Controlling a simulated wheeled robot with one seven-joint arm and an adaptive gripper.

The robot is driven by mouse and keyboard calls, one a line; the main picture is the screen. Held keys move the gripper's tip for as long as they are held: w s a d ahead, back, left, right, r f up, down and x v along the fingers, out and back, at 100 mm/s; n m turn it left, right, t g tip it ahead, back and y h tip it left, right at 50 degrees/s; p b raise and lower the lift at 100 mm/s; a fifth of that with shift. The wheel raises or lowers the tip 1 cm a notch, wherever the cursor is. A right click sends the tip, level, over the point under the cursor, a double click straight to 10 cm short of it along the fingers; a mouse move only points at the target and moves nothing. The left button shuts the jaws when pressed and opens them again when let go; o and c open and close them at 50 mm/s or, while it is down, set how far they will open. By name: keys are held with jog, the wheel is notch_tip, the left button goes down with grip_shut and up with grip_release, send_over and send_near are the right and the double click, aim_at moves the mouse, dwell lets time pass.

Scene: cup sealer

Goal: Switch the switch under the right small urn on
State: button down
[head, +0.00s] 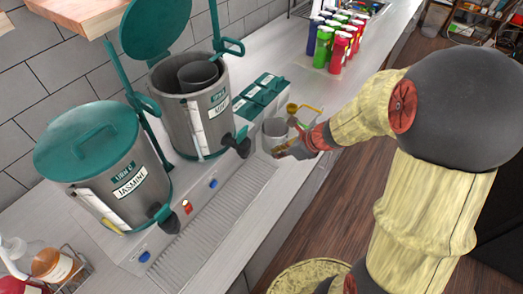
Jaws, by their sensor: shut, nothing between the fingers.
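The right small urn (205,125) is a steel cylinder with its green lid raised and a dark inner vessel showing. A small blue switch (213,183) sits on the grey base in front of it; its on or off position is too small to tell. The left urn (125,190), labelled JASMINE, has its green lid down. A red switch (187,206) and another blue switch (144,256) lie along the same base. My gripper (277,152) is shut and empty, to the right of the right urn and apart from the switches, beside a metal pitcher.
The metal pitcher (275,133) stands just behind my gripper. Green-lidded containers (262,92) stand behind it. Several coloured bottles (335,42) stand farther back. A ribbed drip tray (205,237) runs in front of the switches. The counter's front edge is clear.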

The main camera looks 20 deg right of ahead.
jog(key=shift+m, duration=0.3)
jog(key=b+x, duration=0.2)
jog(key=x, duration=0.7)
jog(key=shift+a+f+b, duration=0.2)
jog(key=shift+f+b, duration=0.15)
jog(key=w+a, duration=0.2)
jog(key=shift+w+f, duration=0.2)
jog(key=shift+w, duration=0.2)
jog(key=shift+w+a, duration=0.2)
jog(key=shift+w, duration=0.2)
jog(key=shift+w+a+f+b, duration=0.2)
jog(key=shift+w+f+b, duration=0.1)
jog(key=shift+f+b, duration=0.1)
jog(key=shift+r, duration=0.25)
